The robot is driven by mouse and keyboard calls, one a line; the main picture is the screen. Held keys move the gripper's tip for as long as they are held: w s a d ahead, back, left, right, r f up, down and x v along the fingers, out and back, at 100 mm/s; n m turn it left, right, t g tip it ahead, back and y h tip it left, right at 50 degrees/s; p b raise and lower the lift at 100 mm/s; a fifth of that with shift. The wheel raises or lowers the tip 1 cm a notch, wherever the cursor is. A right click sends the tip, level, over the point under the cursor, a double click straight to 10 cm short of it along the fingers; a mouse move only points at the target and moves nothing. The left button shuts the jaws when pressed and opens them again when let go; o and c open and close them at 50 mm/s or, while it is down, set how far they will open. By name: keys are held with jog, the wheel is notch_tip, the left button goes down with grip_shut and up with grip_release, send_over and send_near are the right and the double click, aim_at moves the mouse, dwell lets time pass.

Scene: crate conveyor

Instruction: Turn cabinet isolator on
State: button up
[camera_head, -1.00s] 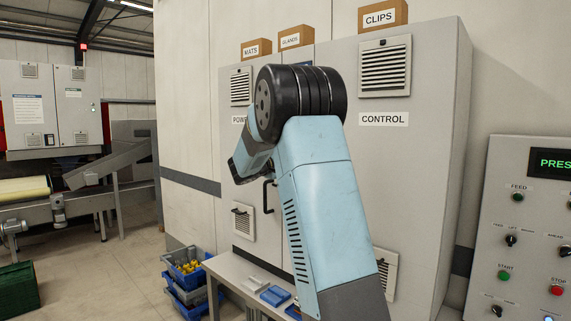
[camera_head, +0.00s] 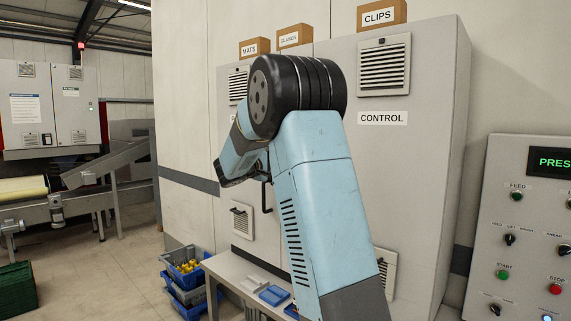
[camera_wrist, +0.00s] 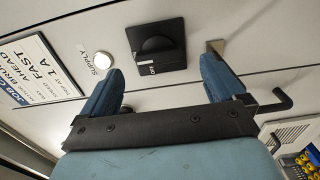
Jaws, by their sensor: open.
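The cabinet isolator (camera_wrist: 157,44) is a black square plate with a round black rotary knob on the pale cabinet door. It shows in the wrist view at the top centre. The small white marking on its lower edge is too small to read surely. My gripper (camera_wrist: 162,69) is open and empty, with one blue finger on each side of the isolator in the picture. The fingers appear apart from the knob. In the head view my arm covers the isolator and the cabinet's label; the cabinet (camera_head: 232,170) shows at its left.
A white lamp (camera_wrist: 102,60) marked SUPPLY and a notice (camera_wrist: 40,70) are left of the isolator. A dark door handle (camera_wrist: 283,99) juts out right of my gripper. A low table (camera_head: 225,267) and stacked blue crates (camera_head: 184,280) stand before the cabinet.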

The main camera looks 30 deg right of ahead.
jog(key=v, duration=0.9)
jog(key=shift+s, duration=0.1)
dwell(0.3)
jog(key=s+f+m+g+y, duration=0.3)
jog(key=s+y, duration=0.5)
jog(key=s, duration=1.4)
jog(key=s+a+f+y, duration=0.2)
jog(key=s+a+y, duration=0.1)
jog(key=s, duration=0.3)
jog(key=s+a+f+t+y, duration=0.1)
jog(key=s+a+f+y, duration=0.2)
jog(key=s+a, duration=0.2)
jog(key=s+a+f+m+t+y, duration=0.1)
jog(key=s+a+f+y, duration=0.2)
jog(key=s, duration=0.4)
jog(key=shift+a, duration=0.8)
